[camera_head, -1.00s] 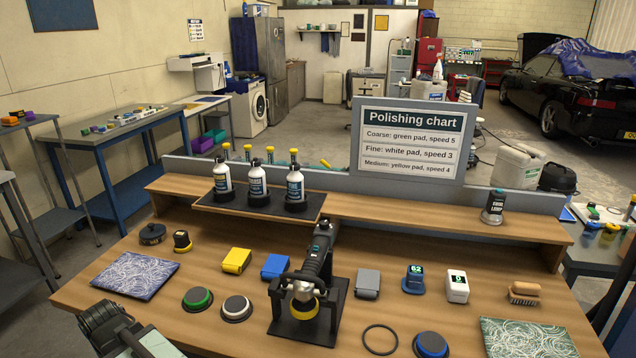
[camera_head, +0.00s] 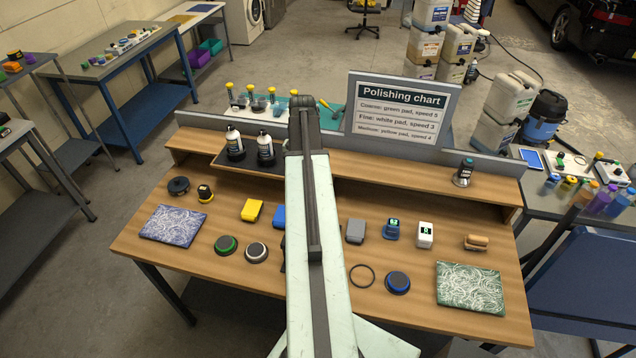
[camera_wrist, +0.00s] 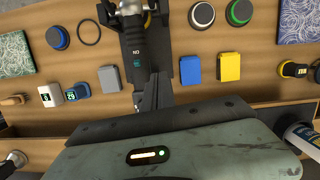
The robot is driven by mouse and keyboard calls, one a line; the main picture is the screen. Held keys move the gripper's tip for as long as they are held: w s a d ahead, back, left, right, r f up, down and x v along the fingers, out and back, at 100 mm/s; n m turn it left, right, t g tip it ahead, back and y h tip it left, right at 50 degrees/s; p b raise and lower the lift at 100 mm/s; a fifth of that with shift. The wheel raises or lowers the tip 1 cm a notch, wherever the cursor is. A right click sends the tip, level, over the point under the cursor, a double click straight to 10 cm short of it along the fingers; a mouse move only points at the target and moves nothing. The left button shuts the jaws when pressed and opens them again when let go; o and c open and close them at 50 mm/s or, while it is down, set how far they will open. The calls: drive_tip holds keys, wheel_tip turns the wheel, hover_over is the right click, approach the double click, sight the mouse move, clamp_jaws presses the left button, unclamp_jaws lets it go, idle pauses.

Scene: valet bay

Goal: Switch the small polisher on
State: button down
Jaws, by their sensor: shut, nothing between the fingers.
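The small polisher (camera_wrist: 133,40) is in its dark stand (camera_wrist: 163,45) at the top middle of the wrist view, with a teal mark and small pale lettering on its body. My gripper (camera_wrist: 154,85) is shut and empty; its dark fingers point at the rear end of the polisher's body. I cannot tell whether they touch it. In the head view my raised arm hides the polisher and the gripper. The polishing chart (camera_head: 399,105) stands behind the bench: coarse green pad, speed 5; fine white, speed 3; medium yellow, speed 4.
On the bench (camera_head: 440,240) are a green pad (camera_head: 226,244), a white pad (camera_head: 256,252), a blue pad (camera_head: 397,282), a black ring (camera_head: 362,275), a yellow box (camera_head: 251,210), a grey box (camera_head: 355,231) and two patterned panels. Bottles (camera_head: 265,150) stand on the back shelf.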

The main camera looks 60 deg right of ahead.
drive_tip(key=shift+m, duration=0.7)
drive_tip(key=s+d, duration=0.1)
drive_tip(key=s+d+r, duration=0.1)
drive_tip(key=s, duration=0.1)
drive_tip(key=s+d, duration=0.1)
drive_tip(key=shift+s+d+r, duration=0.15)
drive_tip(key=shift+d+r, duration=0.05)
drive_tip(key=shift+r, duration=0.1)
drive_tip(key=b+x, duration=0.9)
drive_tip(key=x, duration=0.1)
drive_tip(key=shift+a+f, duration=0.1)
drive_tip(key=a, duration=0.2)
drive_tip(key=shift+s+a, duration=0.25)
drive_tip(key=shift+s, duration=0.05)
drive_tip(key=shift+d, duration=0.1)
